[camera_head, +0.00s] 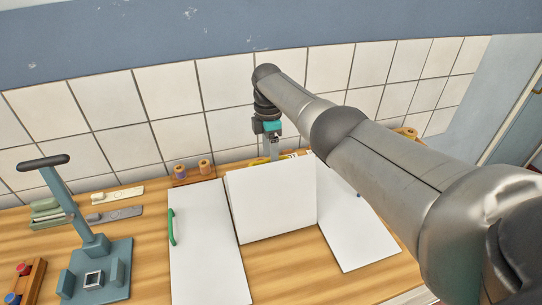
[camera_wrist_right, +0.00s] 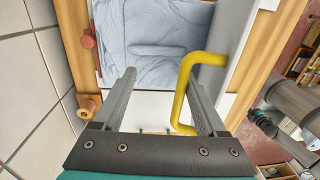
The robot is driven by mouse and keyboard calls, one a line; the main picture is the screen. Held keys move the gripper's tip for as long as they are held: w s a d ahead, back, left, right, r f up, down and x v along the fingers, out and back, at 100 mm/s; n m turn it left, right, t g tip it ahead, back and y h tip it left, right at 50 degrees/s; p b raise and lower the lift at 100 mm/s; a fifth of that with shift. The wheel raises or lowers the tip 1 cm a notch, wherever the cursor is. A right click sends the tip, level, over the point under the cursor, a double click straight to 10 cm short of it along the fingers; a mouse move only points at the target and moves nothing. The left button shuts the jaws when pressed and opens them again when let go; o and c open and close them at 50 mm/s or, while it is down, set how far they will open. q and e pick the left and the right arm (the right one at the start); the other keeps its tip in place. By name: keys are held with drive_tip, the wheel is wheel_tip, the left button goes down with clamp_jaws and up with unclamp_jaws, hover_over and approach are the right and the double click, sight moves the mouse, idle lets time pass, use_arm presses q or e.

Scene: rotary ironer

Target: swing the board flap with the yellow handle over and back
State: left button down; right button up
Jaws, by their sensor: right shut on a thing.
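The white board flap (camera_head: 272,203) stands raised and tilted in the middle of the bench in the head view. My right gripper (camera_head: 273,150) is behind its upper edge, with the arm reaching in from the right. In the head view the flap and gripper hide most of the handle. My left gripper is not in view.
White panels lie flat left (camera_head: 205,245) and right (camera_head: 362,235) of the flap; the left one has a green handle (camera_head: 171,227). A blue-grey stand with a dark-gripped lever (camera_head: 90,240) is at left. A tiled wall (camera_head: 225,90) is close behind. Blue-grey cloth (camera_wrist_right: 155,35) shows in the wrist view.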

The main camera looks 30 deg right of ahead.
drive_tip(key=shift+w+r, duration=0.2)
drive_tip(key=shift+w, duration=0.2)
drive_tip(key=shift+r, duration=0.1)
wheel_tip(320, 180, up, 15)
drive_tip(key=shift+w+d+f, duration=0.15)
drive_tip(key=shift+w+f, duration=0.05)
drive_tip(key=shift+w, duration=0.05)
idle(0.7)
